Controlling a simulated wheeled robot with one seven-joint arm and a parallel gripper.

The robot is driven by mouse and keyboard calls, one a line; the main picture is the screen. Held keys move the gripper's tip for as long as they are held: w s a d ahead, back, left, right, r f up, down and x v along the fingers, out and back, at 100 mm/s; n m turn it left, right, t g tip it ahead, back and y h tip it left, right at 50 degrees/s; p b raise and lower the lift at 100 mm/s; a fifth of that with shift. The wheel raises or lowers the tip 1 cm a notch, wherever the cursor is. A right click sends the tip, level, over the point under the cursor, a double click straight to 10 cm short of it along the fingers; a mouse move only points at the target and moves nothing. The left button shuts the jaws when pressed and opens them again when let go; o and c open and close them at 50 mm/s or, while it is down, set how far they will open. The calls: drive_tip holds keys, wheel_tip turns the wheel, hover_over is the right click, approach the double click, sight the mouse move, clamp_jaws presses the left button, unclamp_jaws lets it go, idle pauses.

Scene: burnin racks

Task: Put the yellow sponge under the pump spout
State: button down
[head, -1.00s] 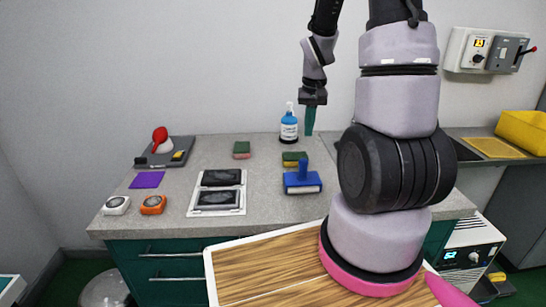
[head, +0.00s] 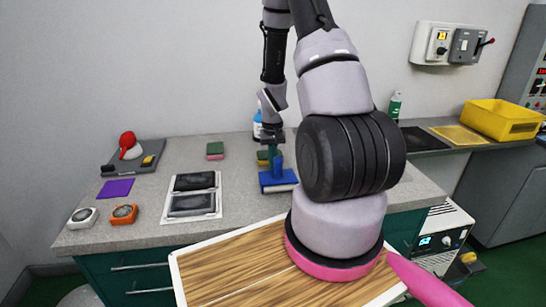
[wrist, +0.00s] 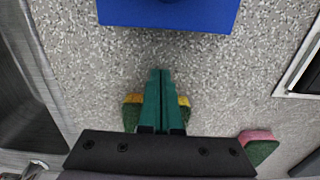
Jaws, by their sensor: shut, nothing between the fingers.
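The yellow sponge (head: 262,158), with a green layer, lies on the grey counter behind a blue block with a handle. It also shows in the wrist view (wrist: 131,110), partly covered by my fingers, with ends showing on both sides. My gripper (head: 274,158) points down over the counter beside the sponge in the head view. In the wrist view its green fingers (wrist: 160,73) are together and empty; contact with the sponge cannot be told. The pump bottle (head: 257,126), blue and white, stands at the wall, partly hidden by my arm; its spout is hidden.
The blue handled block (head: 278,180) stands just in front of the sponge. A pink-and-green sponge (head: 215,151) lies to the left. A framed black panel (head: 192,204), two round gauges and a purple cloth (head: 116,189) lie farther left. Bare counter separates them.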

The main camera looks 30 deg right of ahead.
drive_tip(key=shift+w+d, duration=0.2)
drive_tip(key=shift+w, duration=0.3)
drive_tip(key=shift+w+d, duration=0.15)
drive_tip(key=shift+w, duration=0.35)
drive_tip(key=w+d, duration=0.1)
drive_tip(key=w, duration=0.2)
drive_tip(key=w+d, duration=0.1)
drive_tip(key=w, duration=0.5)
drive_tip(key=shift+d, duration=0.4)
